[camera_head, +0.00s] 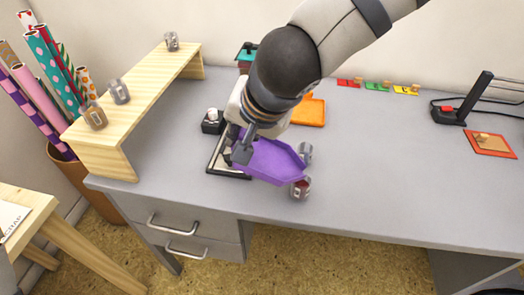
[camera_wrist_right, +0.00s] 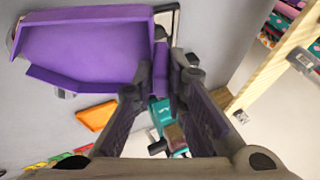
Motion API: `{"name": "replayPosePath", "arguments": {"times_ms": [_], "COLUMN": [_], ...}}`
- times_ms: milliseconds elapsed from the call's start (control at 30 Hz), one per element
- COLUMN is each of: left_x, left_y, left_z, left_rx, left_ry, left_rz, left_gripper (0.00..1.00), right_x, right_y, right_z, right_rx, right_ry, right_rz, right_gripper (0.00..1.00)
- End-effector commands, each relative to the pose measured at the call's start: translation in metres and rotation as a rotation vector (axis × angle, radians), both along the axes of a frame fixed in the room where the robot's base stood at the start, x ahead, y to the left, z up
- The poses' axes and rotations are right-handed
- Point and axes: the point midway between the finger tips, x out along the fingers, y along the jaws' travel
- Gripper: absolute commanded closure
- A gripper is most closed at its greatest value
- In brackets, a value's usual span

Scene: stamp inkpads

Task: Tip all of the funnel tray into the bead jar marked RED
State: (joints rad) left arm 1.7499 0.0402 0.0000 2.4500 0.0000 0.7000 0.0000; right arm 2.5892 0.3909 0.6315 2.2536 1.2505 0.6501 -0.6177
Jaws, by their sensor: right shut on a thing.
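The purple funnel tray (camera_head: 268,160) is held over the desk's front part by my right gripper (camera_head: 238,142), which is shut on its left end. In the right wrist view the tray (camera_wrist_right: 85,50) fills the upper left, with the gripper (camera_wrist_right: 168,75) at its edge. I make out no beads on its visible floor. The tray's narrow right end is close above a small jar with red on it (camera_head: 300,190); its marking is too small to read. A greyer jar (camera_head: 305,152) stands just behind. My left gripper is not in view.
Several small jars (camera_head: 119,92) stand on a wooden riser (camera_head: 150,85) at the left. A black-edged pad (camera_head: 226,172) lies partly under the tray. An orange tray (camera_head: 309,112) lies behind. The desk's right middle is clear (camera_head: 400,150).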

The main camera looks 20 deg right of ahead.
Motion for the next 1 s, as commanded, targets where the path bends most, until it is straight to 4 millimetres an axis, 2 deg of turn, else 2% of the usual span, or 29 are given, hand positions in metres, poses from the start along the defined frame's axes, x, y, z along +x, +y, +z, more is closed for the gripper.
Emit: {"name": "replayPosePath", "arguments": {"times_ms": [133, 700, 1000], "left_x": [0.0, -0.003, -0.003], "left_y": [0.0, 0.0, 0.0], "left_z": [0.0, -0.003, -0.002], "left_rx": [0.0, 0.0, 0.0], "left_ry": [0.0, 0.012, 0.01], "left_rz": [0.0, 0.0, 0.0], "left_gripper": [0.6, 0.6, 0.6], "right_x": [0.002, 0.013, 0.013], "right_y": [0.001, 0.022, 0.021], "right_z": [0.001, 0.012, 0.015], "right_rx": [-0.025, -0.353, -0.361], "right_ry": [0.009, 0.219, 0.222], "right_rz": [0.0, 0.0, 0.001], "right_gripper": [1.0, 1.0, 1.0]}}
